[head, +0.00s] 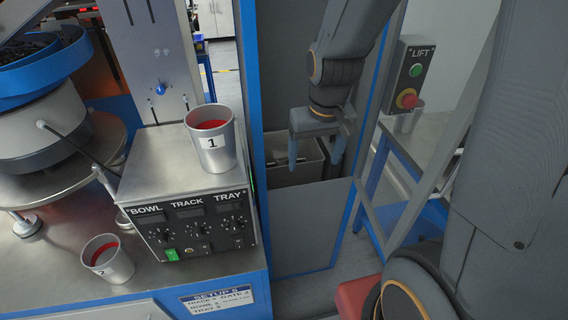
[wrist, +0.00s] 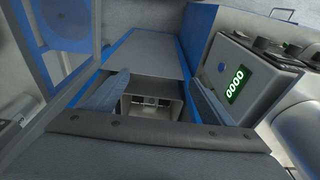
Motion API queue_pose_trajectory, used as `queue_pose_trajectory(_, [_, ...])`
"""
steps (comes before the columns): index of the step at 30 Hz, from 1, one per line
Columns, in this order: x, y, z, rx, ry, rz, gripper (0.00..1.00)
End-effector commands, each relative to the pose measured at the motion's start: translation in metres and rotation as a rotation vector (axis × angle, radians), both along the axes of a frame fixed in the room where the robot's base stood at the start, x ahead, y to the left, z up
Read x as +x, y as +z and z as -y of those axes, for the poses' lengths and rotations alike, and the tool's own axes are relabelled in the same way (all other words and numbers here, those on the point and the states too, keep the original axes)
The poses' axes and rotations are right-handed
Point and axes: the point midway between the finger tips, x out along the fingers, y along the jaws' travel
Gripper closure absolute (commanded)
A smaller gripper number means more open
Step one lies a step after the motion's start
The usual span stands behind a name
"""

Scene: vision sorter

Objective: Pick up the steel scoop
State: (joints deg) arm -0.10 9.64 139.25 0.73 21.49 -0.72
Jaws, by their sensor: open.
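I cannot make out a steel scoop for certain in either view. My gripper (head: 315,160) hangs fingers down in front of a grey bin (head: 286,176) set in the blue-edged cabinet. It is open, with nothing visible between its fingers. In the wrist view the fingers of my gripper (wrist: 157,88) stand apart on both sides of a grey box-like opening. A small pale shape (wrist: 150,101) shows inside it, too unclear to name. My gripper hides part of the bin in the head view.
A steel cup marked 1 (head: 213,151) stands on the control box (head: 190,205); another cup (head: 108,262) stands lower left. A blue bowl feeder (head: 40,75) is at far left.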

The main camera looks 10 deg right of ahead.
Motion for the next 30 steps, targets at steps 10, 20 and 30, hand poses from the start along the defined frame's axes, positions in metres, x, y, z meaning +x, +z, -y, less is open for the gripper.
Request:
queue_pose_trajectory(10, [0.166,-0.101,0.006,0.001,-0.005,0.107,0.23])
queue_pose_trajectory(20, [0.268,-0.203,0.007,-0.002,-0.003,0.200,0.23])
queue_pose_trajectory(30, [0.293,-0.238,0.007,-0.004,-0.002,0.224,0.23])
